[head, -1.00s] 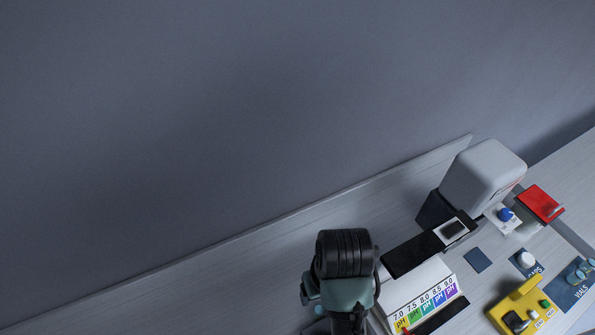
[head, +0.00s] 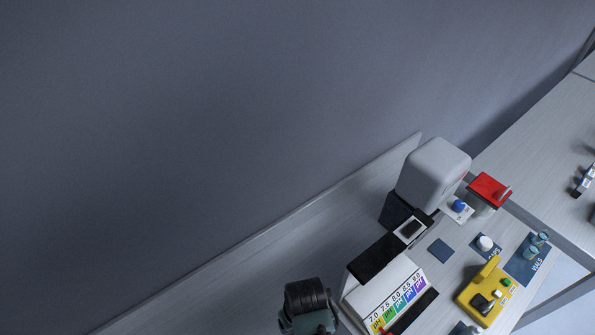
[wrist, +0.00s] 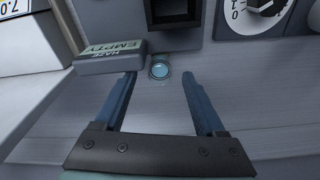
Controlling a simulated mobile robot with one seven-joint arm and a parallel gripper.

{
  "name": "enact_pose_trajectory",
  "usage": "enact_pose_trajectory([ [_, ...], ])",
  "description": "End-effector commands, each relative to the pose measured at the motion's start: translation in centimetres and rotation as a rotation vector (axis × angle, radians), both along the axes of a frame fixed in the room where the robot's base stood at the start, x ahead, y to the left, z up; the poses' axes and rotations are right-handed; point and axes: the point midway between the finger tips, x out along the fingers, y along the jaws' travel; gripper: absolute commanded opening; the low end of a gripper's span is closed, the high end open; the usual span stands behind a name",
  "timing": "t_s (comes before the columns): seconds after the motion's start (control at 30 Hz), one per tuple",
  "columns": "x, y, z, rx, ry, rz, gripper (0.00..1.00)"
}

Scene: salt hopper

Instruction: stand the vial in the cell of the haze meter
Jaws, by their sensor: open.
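In the wrist view my gripper (wrist: 159,76) is open, its two blue fingers apart. A small round glassy cyan thing (wrist: 159,70), likely the vial seen from above, shows between the fingertips; neither finger visibly touches it. Just beyond it a grey panel (wrist: 218,22) has a dark square recess (wrist: 172,10). I cannot tell whether this recess is the haze meter's cell. A grey block labelled HAZE EMPTY (wrist: 112,57) lies close to the left fingertip. In the head view my fingers are hidden below my dark wrist.
A dial (wrist: 262,10) is on the panel's right. In the head view the pH comparator (head: 385,290) stands right of my arm. A yellow device (head: 487,290), a white cap (head: 485,243), glass vials (head: 531,253) on a blue mat and a red-lidded container (head: 489,190) are farther right.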

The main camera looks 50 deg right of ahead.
Motion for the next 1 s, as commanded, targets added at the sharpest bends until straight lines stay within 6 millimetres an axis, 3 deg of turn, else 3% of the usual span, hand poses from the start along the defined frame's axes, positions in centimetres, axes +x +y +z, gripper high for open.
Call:
enact_pose_trajectory([
  [0.37,0.09,-0.07,-0.92,-0.001,0.000,0.000,0.72],
  [0.77,0.09,-0.06,-0.89,-0.001,0.000,0.000,0.00],
  [1.0,0.10,-0.07,-0.88,-0.001,0.000,0.000,0.00],
])
